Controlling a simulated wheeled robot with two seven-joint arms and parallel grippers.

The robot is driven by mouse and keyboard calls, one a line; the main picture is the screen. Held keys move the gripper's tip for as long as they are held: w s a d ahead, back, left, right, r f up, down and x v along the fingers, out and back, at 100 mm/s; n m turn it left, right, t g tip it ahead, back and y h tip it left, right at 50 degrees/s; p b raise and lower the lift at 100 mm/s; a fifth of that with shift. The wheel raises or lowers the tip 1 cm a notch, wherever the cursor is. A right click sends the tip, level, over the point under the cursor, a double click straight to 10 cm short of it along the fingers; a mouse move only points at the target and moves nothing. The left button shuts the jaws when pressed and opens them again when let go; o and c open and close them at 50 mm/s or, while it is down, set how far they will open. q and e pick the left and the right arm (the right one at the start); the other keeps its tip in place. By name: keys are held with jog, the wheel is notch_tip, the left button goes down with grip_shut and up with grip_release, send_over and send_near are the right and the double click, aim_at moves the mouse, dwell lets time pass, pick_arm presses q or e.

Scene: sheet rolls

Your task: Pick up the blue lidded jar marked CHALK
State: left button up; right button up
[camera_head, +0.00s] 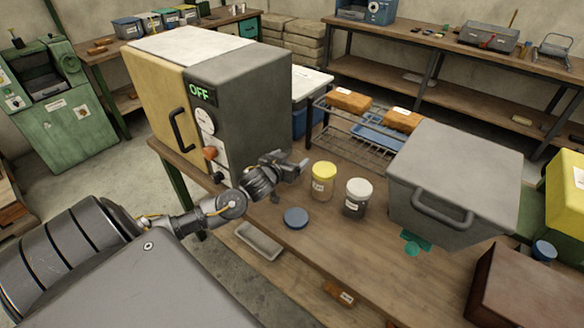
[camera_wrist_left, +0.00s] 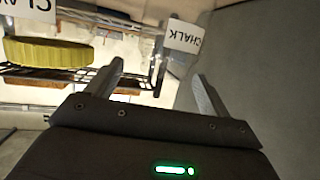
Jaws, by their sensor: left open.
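My left gripper (camera_head: 298,166) is open, above the table by the oven, behind and left of a yellow-lidded jar (camera_head: 323,181). In the left wrist view, a white CHALK label (camera_wrist_left: 184,38) appears inverted beyond the gap between the open fingers (camera_wrist_left: 158,85). The body and lid it belongs to cannot be made out. The yellow lid (camera_wrist_left: 48,53) of a CLAY-labelled jar is at that view's left. Another blue round top (camera_head: 543,250) is partly hidden at far right.
A white-lidded dark jar (camera_head: 357,198) stands right of the yellow-lidded one. A large grey bin (camera_head: 455,185) and a brown box (camera_head: 525,290) occupy the right. The oven (camera_head: 240,100) stands left; a wire rack (camera_head: 352,135) is behind.

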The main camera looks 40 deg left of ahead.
aim_at(295, 152)
pick_arm(q)
jog(key=x, duration=0.2)
jog(key=p+x, duration=0.1)
jog(key=x, duration=0.2)
jog(key=shift+s+a, duration=0.1)
jog(key=shift+a, duration=0.15)
jog(key=shift+c, duration=0.3)
jog(key=c, duration=1.2)
